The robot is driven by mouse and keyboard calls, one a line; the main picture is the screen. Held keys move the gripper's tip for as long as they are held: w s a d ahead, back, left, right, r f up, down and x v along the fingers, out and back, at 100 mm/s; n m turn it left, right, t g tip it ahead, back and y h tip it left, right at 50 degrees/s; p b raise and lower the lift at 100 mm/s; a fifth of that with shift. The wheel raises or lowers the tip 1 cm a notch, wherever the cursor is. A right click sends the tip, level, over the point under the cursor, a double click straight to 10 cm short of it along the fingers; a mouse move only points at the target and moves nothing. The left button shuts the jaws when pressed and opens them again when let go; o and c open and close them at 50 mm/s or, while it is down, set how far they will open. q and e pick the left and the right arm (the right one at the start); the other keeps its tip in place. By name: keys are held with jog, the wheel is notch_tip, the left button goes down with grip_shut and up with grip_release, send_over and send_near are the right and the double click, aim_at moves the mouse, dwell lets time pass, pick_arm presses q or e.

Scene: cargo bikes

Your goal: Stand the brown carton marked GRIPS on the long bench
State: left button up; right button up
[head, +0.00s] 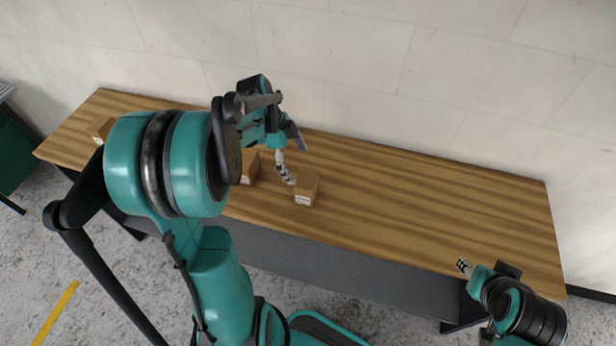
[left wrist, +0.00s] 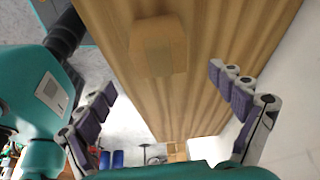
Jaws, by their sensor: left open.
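The long bench (head: 430,215) has a striped wooden top. A brown carton (head: 306,188) with a white label stands on it near the front edge; the print is too small to read. A second brown carton (head: 249,166) stands to its left, partly hidden by my left arm. I cannot tell which carton is marked GRIPS. My left gripper (head: 290,168) is open and empty above the bench, close to the first carton. In the left wrist view a carton (left wrist: 158,48) lies beyond the spread fingers (left wrist: 160,85), not touching them. My right gripper (head: 464,268) is by the bench's front right.
Another brown carton (head: 102,128) sits at the bench's far left end, partly behind my arm. The bench's right half is clear. A pale wall (head: 400,70) runs close behind the bench. A dark green object (head: 12,155) stands at the left edge.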

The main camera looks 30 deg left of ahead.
pick_arm(q)
jog(key=s+d+r+n+t+y, duration=0.2)
jog(key=s+d+r+n+t, duration=0.1)
jog(key=s+d+n, duration=0.2)
jog(key=s+d+r+n+t+y, duration=0.2)
jog(key=s+d+n, duration=0.3)
jog(key=d+n, duration=0.3)
jog(key=shift+d+r+n+t, duration=0.3)
jog(key=shift+r+n+t, duration=0.2)
jog(key=shift+r+n, duration=0.35)
jog(key=shift+f, duration=0.1)
